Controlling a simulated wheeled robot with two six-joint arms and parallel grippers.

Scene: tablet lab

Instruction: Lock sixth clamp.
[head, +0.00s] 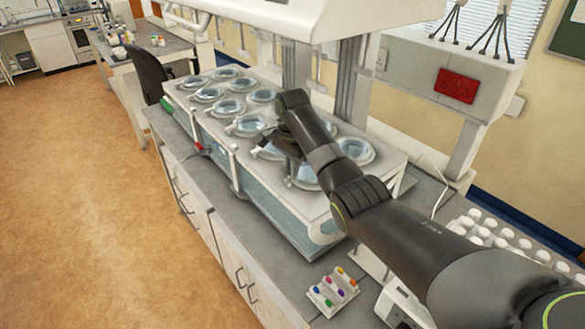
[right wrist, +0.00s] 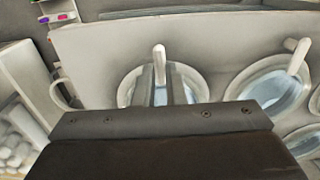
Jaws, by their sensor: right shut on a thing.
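A water bath (head: 282,222) with a white deck carries two rows of round vessels with clear lids. My right arm reaches over it from the right, and my right gripper (head: 283,148) is down at the front row. In the right wrist view, its narrow fingers (right wrist: 160,82) are shut on a white clamp handle (right wrist: 159,52) over one round lid (right wrist: 189,82). The handle's top shows beyond the fingertips; its lower part is hidden. Another white clamp (right wrist: 297,57) sits at the neighbouring lid on the right, apart from the fingers. My left gripper is out of view.
The machine's white head (head: 285,15) overhangs the bath at the back. A small rack with coloured pieces (head: 333,291) stands on the grey bench at the front. A tray of white cups (head: 500,240) is at the right. My right arm hides some vessels.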

